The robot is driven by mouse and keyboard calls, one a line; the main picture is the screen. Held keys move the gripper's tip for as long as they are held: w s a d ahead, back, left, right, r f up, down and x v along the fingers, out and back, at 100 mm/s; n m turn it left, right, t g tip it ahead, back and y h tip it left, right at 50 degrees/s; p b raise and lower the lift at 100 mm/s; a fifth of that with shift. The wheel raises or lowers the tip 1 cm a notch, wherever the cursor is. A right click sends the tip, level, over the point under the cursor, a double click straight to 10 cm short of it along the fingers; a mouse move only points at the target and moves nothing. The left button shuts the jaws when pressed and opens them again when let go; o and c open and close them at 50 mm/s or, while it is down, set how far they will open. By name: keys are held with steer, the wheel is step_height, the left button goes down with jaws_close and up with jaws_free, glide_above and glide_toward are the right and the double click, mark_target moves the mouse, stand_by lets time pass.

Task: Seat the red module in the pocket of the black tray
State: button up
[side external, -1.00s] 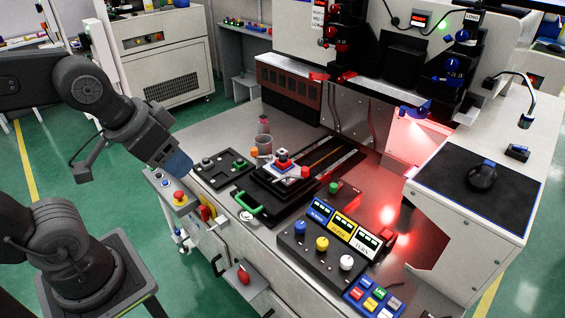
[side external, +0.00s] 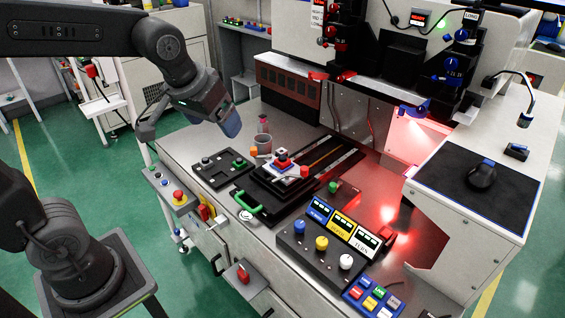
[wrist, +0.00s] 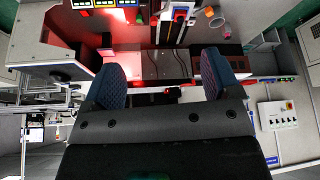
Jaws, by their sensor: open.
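A green handle (side external: 247,207) is at the fixture's front left. A button panel (side external: 322,243) stands to the right. The machine (side external: 370,110) rises behind.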

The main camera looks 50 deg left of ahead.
steer(key=w+a+f+n, duration=0.2)
steer(key=w, duration=0.6)
steer(key=n+g+y, duration=0.2)
steer(key=n, duration=0.2)
glide_above(283, 157)
steer(key=s+d, duration=0.1)
steer(key=s, duration=0.1)
step_height(283, 157, down, 22)
steer(key=shift+f, duration=0.15)
steer(key=shift+d+x, duration=0.2)
steer(key=shift+x, duration=2.8)
steer(key=shift+w, duration=0.2)
steer(key=c, duration=0.9)
